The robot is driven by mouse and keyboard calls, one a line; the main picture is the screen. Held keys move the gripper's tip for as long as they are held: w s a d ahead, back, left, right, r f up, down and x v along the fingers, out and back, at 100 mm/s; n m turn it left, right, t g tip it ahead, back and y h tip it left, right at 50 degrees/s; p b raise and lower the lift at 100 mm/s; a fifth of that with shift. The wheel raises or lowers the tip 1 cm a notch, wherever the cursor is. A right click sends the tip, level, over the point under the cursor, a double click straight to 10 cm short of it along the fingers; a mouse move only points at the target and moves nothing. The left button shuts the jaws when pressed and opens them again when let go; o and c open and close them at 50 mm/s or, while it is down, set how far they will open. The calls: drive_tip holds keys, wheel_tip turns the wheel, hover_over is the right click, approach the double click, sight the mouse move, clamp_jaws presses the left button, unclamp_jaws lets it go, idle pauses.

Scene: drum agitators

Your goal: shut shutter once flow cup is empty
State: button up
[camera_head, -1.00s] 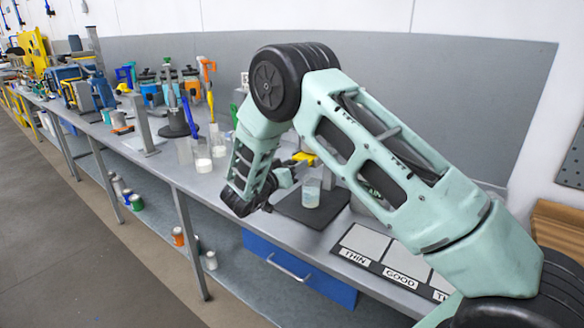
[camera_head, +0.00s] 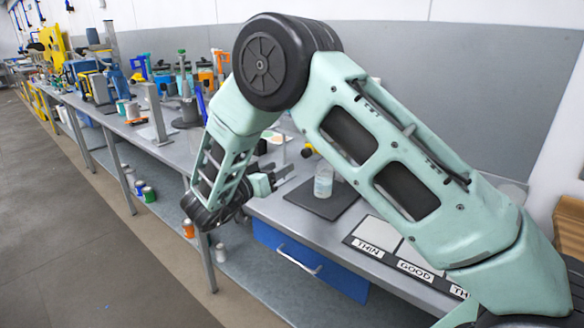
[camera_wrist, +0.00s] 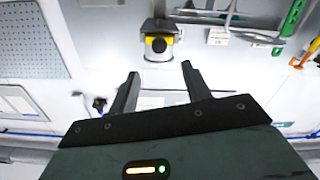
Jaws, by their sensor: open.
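A clear beaker (camera_head: 323,181) with pale contents stands upright on a dark mat (camera_head: 338,205) on the bench. My gripper (camera_head: 288,174) is open and empty, left of the beaker and apart from it. In the wrist view my gripper's two fingers (camera_wrist: 160,70) are spread with nothing between them. A yellow and black device (camera_wrist: 157,42) lies beyond the fingertips there. A small yellow and black part (camera_head: 309,150) shows behind the beaker in the head view. I cannot make out the flow cup or its shutter for certain, nor any flow; my arm hides part of this area.
A board marked THIN and GOOD (camera_head: 405,258) lies at the bench's front right. A blue drawer (camera_head: 309,263) sits under the bench. Tools and stands, including a grey upright (camera_head: 157,113), crowd the bench to the left. A pegboard (camera_wrist: 33,43) shows in the wrist view.

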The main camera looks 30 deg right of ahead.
drive_tip(key=shift+b+v, duration=0.45)
drive_tip(key=shift+v, duration=1.9)
drive_tip(key=shift+w+r, duration=0.1)
